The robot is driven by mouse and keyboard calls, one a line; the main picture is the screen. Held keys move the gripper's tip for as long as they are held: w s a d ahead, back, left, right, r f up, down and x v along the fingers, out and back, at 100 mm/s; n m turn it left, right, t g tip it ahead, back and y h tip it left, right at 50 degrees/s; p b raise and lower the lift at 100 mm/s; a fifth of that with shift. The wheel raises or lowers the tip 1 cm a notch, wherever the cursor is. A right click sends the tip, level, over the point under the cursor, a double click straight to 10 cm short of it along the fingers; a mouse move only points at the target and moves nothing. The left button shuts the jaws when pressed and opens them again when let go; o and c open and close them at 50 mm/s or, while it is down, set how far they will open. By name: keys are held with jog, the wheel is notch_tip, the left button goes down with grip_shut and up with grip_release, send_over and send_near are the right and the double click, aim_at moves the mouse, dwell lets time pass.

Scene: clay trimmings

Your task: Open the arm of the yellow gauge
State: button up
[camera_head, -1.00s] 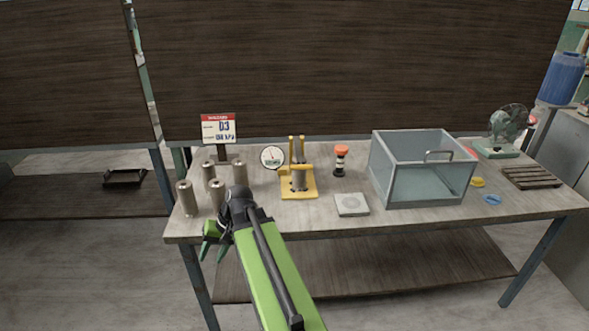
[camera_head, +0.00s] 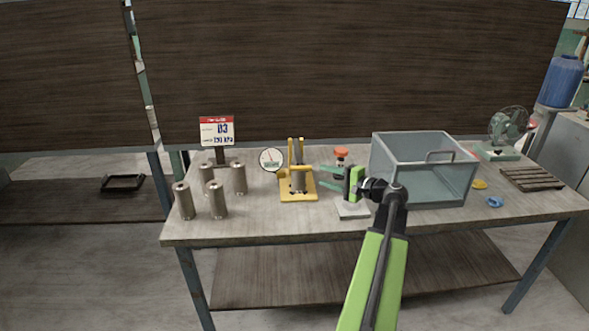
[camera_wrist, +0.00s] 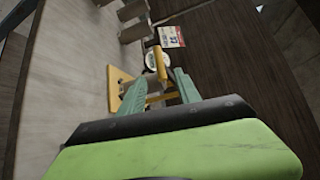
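The yellow gauge (camera_head: 298,195) stands mid-table, with a flat base, upright posts and a yellow bar across the front of a grey cylinder (camera_head: 298,177) in it. A yellow arm (camera_head: 291,152) rises upright at its back. My gripper (camera_head: 321,177) is to the right of the gauge, apart from it, with its green fingers spread and pointing left. In the wrist view, the gauge (camera_wrist: 117,78) shows beyond and between the open fingers (camera_wrist: 160,78), which hold nothing. The fingers and palm hide part of the gauge there.
A white dial (camera_head: 271,158) stands left of the gauge, with several grey cylinders (camera_head: 218,200) further left. A red-topped button (camera_head: 341,152) is behind my gripper. A grey square plate (camera_head: 350,211) lies below it.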

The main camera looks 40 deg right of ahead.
aim_at(299, 168)
jog(key=w, duration=0.4)
jog(key=w+a+f+b, duration=0.1)
jog(key=w, duration=0.4)
jog(key=w+f, duration=0.1)
jog(key=w, duration=0.4)
jog(key=shift+w+a+b, duration=0.15)
jog(key=shift+a+b, duration=0.05)
jog(key=shift+b, duration=0.15)
jog(key=shift+c, duration=0.3)
grip_shut()
jog(key=shift+f, duration=0.15)
